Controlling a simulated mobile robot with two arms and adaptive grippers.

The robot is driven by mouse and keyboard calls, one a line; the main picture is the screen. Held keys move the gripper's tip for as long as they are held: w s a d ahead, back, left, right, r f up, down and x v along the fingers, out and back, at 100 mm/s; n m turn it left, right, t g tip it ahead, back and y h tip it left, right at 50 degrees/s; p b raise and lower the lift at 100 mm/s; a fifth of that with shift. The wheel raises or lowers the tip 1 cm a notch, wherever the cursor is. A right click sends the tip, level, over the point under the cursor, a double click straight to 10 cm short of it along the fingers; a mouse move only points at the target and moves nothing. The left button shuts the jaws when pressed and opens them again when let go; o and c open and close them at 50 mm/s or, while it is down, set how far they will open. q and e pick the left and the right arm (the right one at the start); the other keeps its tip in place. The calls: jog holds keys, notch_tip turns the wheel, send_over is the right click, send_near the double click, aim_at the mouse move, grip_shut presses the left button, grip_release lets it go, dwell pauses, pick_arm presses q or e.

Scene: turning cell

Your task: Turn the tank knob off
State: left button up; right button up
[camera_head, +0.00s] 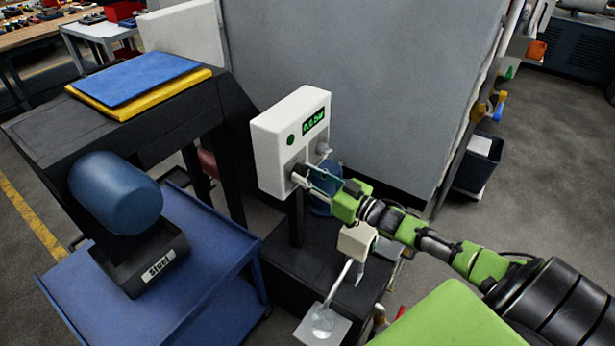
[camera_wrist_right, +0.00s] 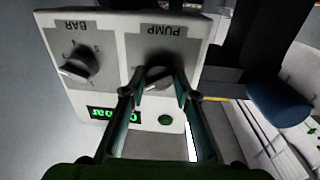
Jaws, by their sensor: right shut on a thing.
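A white control box (camera_head: 290,140) stands on a dark post and shows upside down in the right wrist view (camera_wrist_right: 193,57). It carries a knob labelled PUMP (camera_wrist_right: 154,74) and a knob labelled BAR (camera_wrist_right: 78,69). No label reading "tank" is visible. My right gripper (camera_head: 304,176) is at the lower left knob of the box. In the right wrist view its fingers (camera_wrist_right: 158,82) are shut on the PUMP knob, one on each side, hiding part of it. The BAR knob (camera_head: 323,148) is free, to the right. My left gripper is out of view.
The box has a green-lit display (camera_head: 313,120) and a round green button (camera_head: 291,139). A blue cart (camera_head: 190,290) and a dark stand with a blue cylinder (camera_head: 115,193) are at left. A large grey cabinet (camera_head: 390,80) rises behind the box.

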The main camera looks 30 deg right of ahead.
jog(key=n+y+b, duration=0.1)
jog(key=n+b, duration=0.2)
jog(key=n, duration=0.9)
jog(key=shift+f, duration=0.1)
dwell(0.5)
jog(key=o, duration=1.1)
jog(key=shift+d, duration=0.1)
jog(key=v, duration=1.2)
